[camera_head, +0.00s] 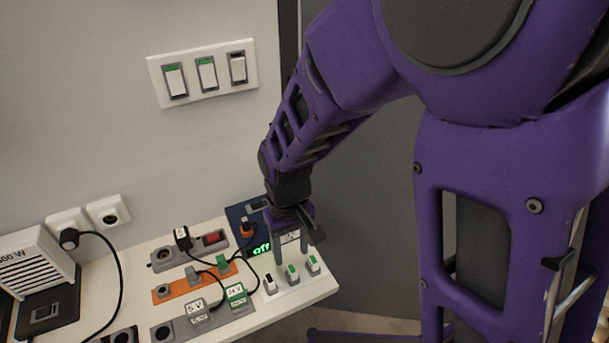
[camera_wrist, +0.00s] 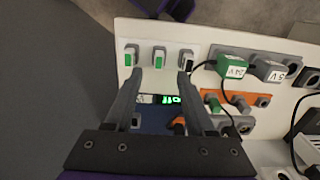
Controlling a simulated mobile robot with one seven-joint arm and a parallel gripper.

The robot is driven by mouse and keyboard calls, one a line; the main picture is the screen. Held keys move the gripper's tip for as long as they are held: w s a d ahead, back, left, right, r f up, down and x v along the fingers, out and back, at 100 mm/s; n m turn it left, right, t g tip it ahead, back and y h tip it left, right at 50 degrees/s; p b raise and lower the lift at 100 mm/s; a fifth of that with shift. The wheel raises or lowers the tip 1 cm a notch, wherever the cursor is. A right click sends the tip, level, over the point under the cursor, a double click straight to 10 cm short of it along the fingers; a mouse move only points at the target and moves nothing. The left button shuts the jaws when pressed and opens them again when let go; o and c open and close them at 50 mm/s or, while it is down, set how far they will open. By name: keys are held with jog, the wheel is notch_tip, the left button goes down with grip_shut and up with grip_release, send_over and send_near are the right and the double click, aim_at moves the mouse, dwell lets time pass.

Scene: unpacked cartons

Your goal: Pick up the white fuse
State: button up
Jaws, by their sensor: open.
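A small white piece beside the green lit "off" display, which may be the white fuse, shows on the blue panel in the head view (camera_head: 290,237) and between the fingers in the wrist view (camera_wrist: 146,98). The blue panel (camera_head: 236,214) stands at the back of the white table. My gripper (camera_head: 291,258) hangs over the panel, pointing down, with its fingers apart and nothing held. In the wrist view my gripper (camera_wrist: 160,74) has a finger on each side of the white piece. I cannot tell how high the fingertips are above it.
A white strip (camera_head: 301,284) with three small switches, two green and one black, lies in front of the fingers. A green 24 V plug (camera_head: 236,294), a 5 V plug (camera_head: 198,312), an orange socket strip (camera_head: 163,294) and black cables lie left.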

aim_at(292, 268)
jog(key=f, duration=0.4)
jog(key=f+b, duration=0.1)
jog(key=f, duration=0.2)
jog(key=shift+w+a+f, duration=0.1)
jog(key=shift+w, duration=0.2)
jog(key=shift+c, duration=0.3)
grip_shut()
dwell(0.8)
